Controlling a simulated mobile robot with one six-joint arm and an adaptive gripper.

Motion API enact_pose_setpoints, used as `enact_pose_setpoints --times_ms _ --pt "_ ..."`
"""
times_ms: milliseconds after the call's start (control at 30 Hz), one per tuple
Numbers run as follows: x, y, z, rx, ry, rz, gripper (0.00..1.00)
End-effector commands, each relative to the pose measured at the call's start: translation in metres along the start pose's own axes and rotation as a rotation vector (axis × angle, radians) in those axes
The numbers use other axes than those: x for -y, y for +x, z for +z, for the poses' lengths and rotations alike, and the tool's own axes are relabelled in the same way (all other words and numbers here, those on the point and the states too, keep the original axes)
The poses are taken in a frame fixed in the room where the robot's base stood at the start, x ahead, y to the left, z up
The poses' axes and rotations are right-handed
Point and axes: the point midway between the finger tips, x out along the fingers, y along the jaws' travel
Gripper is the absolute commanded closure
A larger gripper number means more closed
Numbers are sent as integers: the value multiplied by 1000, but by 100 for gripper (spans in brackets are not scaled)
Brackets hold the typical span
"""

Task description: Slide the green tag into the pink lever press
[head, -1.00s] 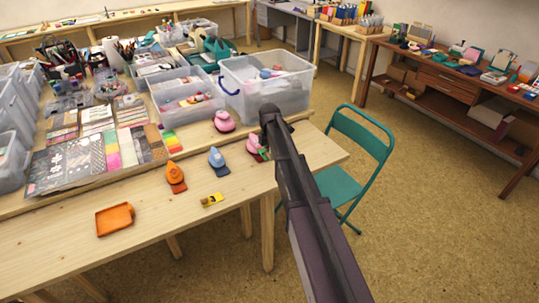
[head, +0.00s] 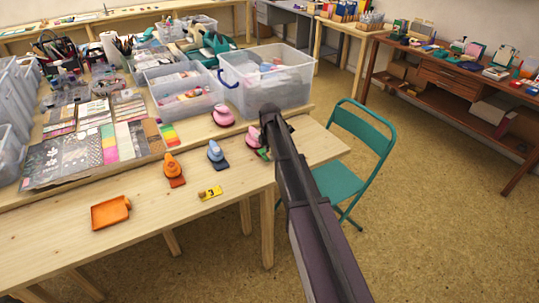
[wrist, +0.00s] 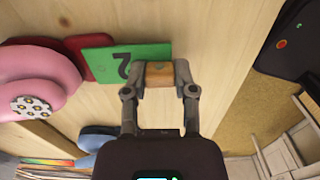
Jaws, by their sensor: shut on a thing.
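The green tag (wrist: 108,62), marked 2, has a wooden grip block (wrist: 159,74) at one end. My gripper (wrist: 160,80) is shut on that block. The tag's far end meets the red base (wrist: 90,42) of the pink lever press (wrist: 40,78) in the wrist view; I cannot tell how far it is in the slot, if at all. In the head view the press (head: 253,138) stands near the table's right end, with a bit of the green tag (head: 263,154) beside it. My arm hides the gripper there.
A blue press (head: 216,152) and an orange press (head: 173,168) stand to the left. A yellow tag (head: 210,193) and an orange tray (head: 110,212) lie on the front table. A clear bin (head: 268,85) stands behind my arm.

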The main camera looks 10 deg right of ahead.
Motion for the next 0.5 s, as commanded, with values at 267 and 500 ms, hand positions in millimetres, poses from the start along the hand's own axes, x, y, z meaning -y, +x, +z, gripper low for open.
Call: enact_pose_setpoints --times_ms 267,500 --pt "-8 3 0 0 0 0 83" --pt "-16 3 -1 0 -2 0 83"
